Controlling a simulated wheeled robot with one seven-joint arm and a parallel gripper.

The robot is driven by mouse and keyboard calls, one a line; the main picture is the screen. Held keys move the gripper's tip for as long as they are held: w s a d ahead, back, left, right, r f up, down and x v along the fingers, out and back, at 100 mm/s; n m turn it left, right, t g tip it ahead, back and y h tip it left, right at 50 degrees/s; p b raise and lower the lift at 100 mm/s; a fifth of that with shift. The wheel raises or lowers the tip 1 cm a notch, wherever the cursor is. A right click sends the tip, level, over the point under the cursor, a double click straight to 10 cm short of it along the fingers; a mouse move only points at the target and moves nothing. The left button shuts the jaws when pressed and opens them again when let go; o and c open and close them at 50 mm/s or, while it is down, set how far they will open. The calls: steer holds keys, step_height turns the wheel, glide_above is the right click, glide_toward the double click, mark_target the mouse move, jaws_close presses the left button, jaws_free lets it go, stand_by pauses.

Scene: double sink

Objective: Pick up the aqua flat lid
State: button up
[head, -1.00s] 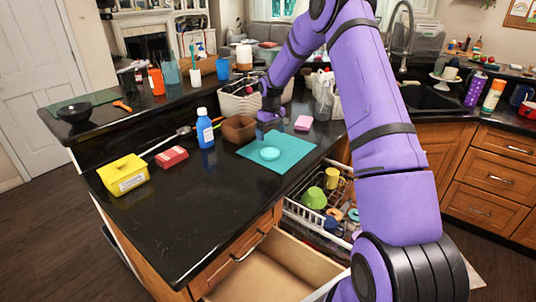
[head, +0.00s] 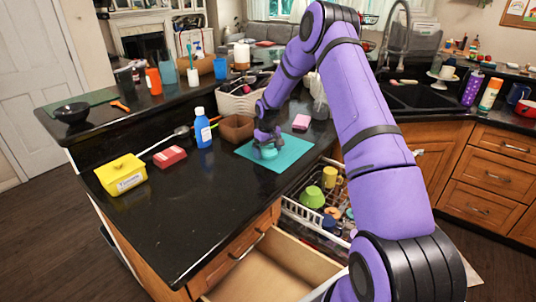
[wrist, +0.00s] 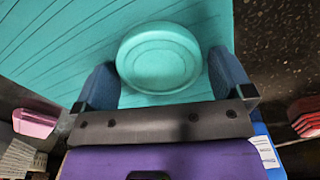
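The aqua flat lid (head: 268,154) is round and lies on the teal mat (head: 296,146) on the black counter. It also shows in the wrist view (wrist: 158,58), with its top face and raised rim visible. My gripper (head: 267,143) is down at the lid and partly covers it in the head view. In the wrist view my gripper (wrist: 165,76) is open, with one blue finger on each side of the lid's near part. Narrow gaps of mat show between the fingers and the lid, so it does not look clamped.
A brown box (head: 237,129), a blue bottle (head: 203,128) and a pink sponge (head: 301,122) stand around the mat. An open dish rack (head: 312,216) and open drawer (head: 268,268) lie below the counter edge.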

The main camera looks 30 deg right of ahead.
steer(key=c, duration=0.6)
steer(key=shift+r, duration=0.1)
steer(key=shift+c, duration=0.2)
